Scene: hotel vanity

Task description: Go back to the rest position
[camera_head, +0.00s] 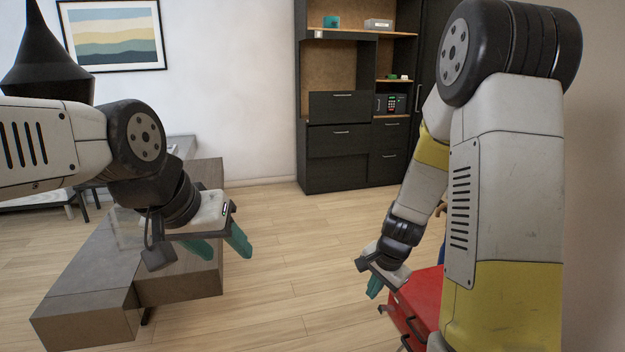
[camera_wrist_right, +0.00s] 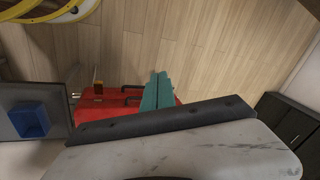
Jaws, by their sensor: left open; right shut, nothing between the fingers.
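My left gripper (camera_head: 220,248) is at the left in the head view, in front of the grey bench. Its two teal fingers are apart, with nothing between them. My right gripper (camera_head: 374,287) is lower right in the head view, beside the red case. Its teal fingers also show in the right wrist view (camera_wrist_right: 157,92), side by side and closed with nothing held. The wrist view shows the red case (camera_wrist_right: 95,108) behind the fingers; I cannot tell whether they touch it.
A red case (camera_head: 422,298) stands close to my right gripper, partly hidden by my right arm. A grey bench (camera_head: 85,290) lies at left. A dark cabinet (camera_head: 340,165) stands at the back wall. A blue bin (camera_wrist_right: 30,120) shows in the wrist view. The middle floor is clear.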

